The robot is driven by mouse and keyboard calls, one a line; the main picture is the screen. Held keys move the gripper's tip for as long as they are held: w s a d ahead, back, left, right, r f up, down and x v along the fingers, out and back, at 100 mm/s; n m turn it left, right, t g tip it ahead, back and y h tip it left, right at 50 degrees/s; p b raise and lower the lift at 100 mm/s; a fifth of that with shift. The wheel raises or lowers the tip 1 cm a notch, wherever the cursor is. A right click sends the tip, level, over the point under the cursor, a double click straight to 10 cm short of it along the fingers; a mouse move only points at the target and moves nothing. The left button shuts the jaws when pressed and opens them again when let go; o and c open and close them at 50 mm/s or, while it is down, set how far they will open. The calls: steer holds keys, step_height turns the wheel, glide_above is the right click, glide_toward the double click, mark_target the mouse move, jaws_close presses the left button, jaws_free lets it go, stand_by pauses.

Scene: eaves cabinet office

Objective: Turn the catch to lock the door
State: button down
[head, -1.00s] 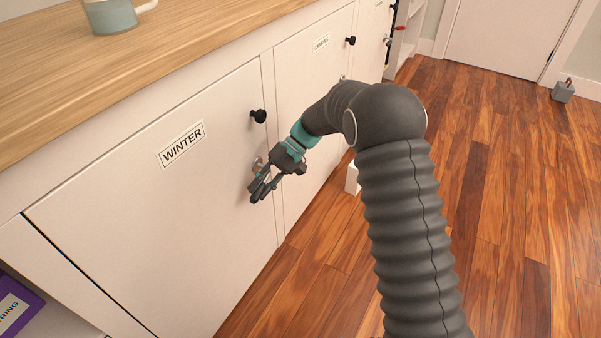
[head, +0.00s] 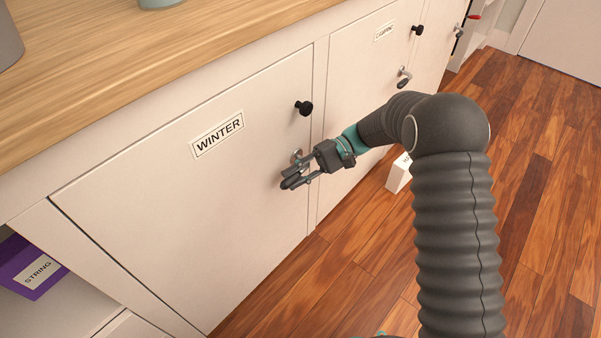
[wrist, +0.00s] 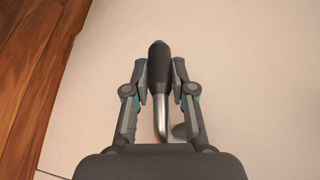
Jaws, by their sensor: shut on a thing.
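The door marked WINTER (head: 150,215) is flush in the cabinet front, with a black knob (head: 304,108) near its upper right corner. Below the knob is the catch, its round metal base (head: 297,155) partly hidden by my gripper (head: 290,184). In the wrist view the catch's black grip (wrist: 159,68) on a bent metal stem (wrist: 161,115) lies between the two fingers of my gripper (wrist: 159,78). The fingers are shut on it. In the head view the lever itself is mostly hidden behind the fingers.
A neighbouring door has its own catch (head: 404,76) and knob (head: 417,30). A white box (head: 399,174) stands on the wooden floor (head: 360,270) by the cabinet. A purple box marked STRING (head: 35,268) sits in an open shelf at lower left. The worktop (head: 120,60) runs above.

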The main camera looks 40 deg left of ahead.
steer(key=shift+a+r, duration=0.1)
steer(key=c, duration=1)
jaws_free()
steer(key=shift+s, duration=0.1)
steer(key=shift+o, duration=0.2)
steer(key=shift+w+d, duration=0.2)
steer(key=shift+w, duration=0.1)
steer(key=v, duration=1.1)
steer(key=shift+w, duration=0.25)
